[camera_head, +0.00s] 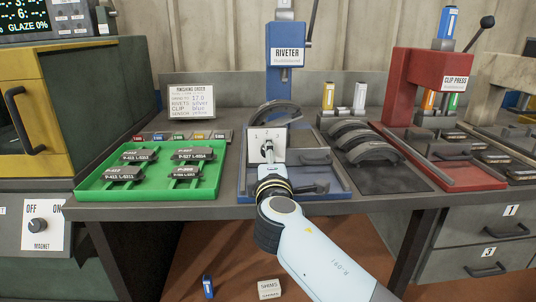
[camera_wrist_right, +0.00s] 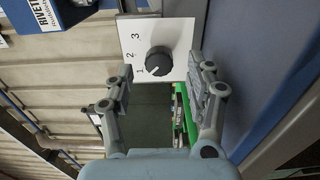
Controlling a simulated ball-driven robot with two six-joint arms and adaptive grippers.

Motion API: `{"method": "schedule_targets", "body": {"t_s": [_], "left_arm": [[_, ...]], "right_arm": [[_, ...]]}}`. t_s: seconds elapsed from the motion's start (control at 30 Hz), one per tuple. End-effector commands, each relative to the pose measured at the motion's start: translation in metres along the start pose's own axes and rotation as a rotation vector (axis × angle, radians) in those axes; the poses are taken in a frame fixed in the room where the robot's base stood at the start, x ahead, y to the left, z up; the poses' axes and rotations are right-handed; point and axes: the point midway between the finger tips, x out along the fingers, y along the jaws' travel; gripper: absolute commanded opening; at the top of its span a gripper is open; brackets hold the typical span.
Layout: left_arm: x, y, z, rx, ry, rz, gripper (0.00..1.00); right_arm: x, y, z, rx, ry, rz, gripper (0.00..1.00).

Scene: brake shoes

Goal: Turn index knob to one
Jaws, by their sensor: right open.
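The index knob (camera_wrist_right: 159,61) is black and round on a white square plate (camera_wrist_right: 182,30) marked 1, 2 and 3, seen in the right wrist view. Its light pointer mark slants toward the lower left, roughly toward the 1. The plate also shows in the head view, in front of the blue riveter (camera_head: 286,45). My right gripper (camera_wrist_right: 164,72) is open, one finger toward each side of the knob, with gaps visible between fingers and knob. In the head view my right gripper (camera_head: 268,156) is before the plate and covers most of the knob. My left gripper is not in view.
A green tray (camera_head: 92,186) with labelled brake shoes lies left of the riveter. Curved shoes (camera_head: 368,145) lie on a dark mat to the right, beside the red clip press (camera_head: 428,75). A magnet switch (camera_head: 38,226) is at the lower left.

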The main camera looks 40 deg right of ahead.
Motion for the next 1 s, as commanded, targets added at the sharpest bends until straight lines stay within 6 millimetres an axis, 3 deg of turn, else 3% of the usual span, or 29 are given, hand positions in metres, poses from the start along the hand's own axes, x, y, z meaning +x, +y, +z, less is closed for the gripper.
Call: {"method": "schedule_targets", "body": {"t_s": [0.1,0.3,1.0], "left_arm": [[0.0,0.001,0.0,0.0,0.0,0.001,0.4],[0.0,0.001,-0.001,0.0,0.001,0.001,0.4],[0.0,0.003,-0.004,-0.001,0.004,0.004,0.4]], "right_arm": [[-0.022,-0.001,0.0,0.001,-0.001,-0.003,0.55],[-0.042,0.0,0.0,0.0,0.0,-0.001,0.55],[-0.044,0.0,0.0,-0.001,0.0,0.0,0.55]]}}
